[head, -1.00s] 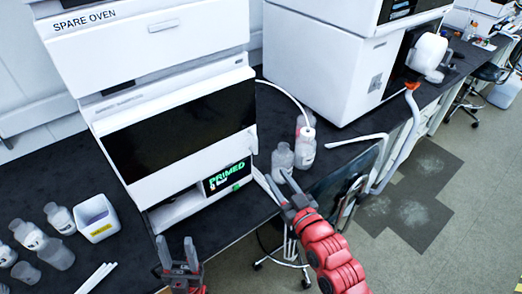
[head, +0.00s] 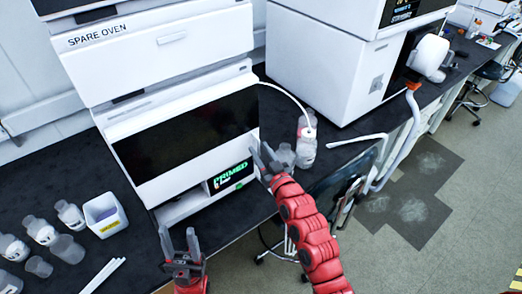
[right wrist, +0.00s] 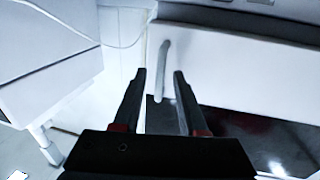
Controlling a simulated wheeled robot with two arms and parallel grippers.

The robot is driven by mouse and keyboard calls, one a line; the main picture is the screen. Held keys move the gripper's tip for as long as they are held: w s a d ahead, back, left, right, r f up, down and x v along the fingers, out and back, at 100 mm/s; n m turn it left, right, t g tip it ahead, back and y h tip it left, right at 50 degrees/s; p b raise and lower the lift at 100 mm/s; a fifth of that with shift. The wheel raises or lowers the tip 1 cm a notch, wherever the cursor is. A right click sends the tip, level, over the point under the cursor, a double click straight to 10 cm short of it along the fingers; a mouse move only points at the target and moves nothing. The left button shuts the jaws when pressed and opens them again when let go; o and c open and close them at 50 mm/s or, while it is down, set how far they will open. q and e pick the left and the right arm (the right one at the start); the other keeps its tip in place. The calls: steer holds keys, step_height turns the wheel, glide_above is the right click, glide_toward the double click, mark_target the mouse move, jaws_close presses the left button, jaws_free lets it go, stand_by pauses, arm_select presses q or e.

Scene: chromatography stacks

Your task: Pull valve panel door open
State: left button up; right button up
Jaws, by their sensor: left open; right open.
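A white stacked instrument (head: 190,175) with a dark front window and a green "PRIMED" display stands on the black bench. In the right wrist view, a white front panel (right wrist: 240,65) carries a pale upright handle (right wrist: 165,55) near its left edge; the panel looks shut. My right gripper (head: 261,154) is open at the instrument's right front edge. In the right wrist view its fingertips (right wrist: 159,80) point at the handle, one on each side in the picture; I cannot tell whether they touch it. My left gripper (head: 181,247) is open and empty at the bench front.
Several bottles (head: 70,214) and a white bin (head: 105,214) stand at the left, near white sticks (head: 102,276). Clear bottles (head: 306,150) stand right of the instrument, beside my right gripper. Another white instrument (head: 315,65) stands further right. Open floor lies beyond the bench edge.

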jaws_close()
stand_by(1.4)
